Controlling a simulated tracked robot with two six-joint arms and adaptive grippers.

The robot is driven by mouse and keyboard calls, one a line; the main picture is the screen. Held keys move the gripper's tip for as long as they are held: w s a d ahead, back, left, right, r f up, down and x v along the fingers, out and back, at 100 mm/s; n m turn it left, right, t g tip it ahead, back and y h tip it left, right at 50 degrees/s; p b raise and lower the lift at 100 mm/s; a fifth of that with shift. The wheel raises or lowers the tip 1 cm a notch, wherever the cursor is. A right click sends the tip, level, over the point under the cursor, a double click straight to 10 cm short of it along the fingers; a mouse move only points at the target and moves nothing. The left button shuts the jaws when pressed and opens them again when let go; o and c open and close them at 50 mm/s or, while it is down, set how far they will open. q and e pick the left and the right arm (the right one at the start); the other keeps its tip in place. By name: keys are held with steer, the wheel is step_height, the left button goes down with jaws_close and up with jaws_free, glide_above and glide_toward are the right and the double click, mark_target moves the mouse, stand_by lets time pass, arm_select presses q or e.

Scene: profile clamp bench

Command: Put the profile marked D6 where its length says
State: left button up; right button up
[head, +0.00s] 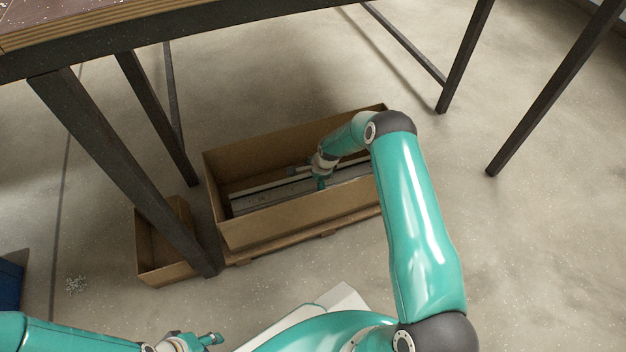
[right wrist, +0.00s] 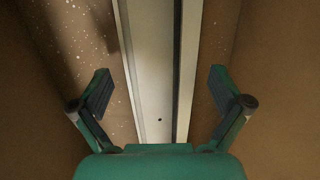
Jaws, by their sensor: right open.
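Several long grey profiles (head: 265,202) lie lengthwise in a long cardboard box (head: 300,220) on the floor. No D6 mark is readable in either view. My right gripper (head: 318,180) reaches down into this box above the profiles. In the right wrist view my right gripper (right wrist: 159,90) is open and empty, with one finger on each side of a pale profile (right wrist: 150,60). That profile has a small dark hole and a darker strip along its right side. My left gripper (head: 205,341) is at the bottom edge, small and partly cut off; its opening is unclear.
The box rests on a wooden pallet (head: 240,259). A smaller open cardboard box (head: 165,273) stands to its left, behind a dark table leg (head: 130,180). The wooden tabletop (head: 110,20) overhangs at the upper left. A blue container (head: 10,285) is at the left edge.

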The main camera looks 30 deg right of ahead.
steer(key=p+v, duration=0.5)
steer(key=v, duration=0.7)
stand_by(0.3)
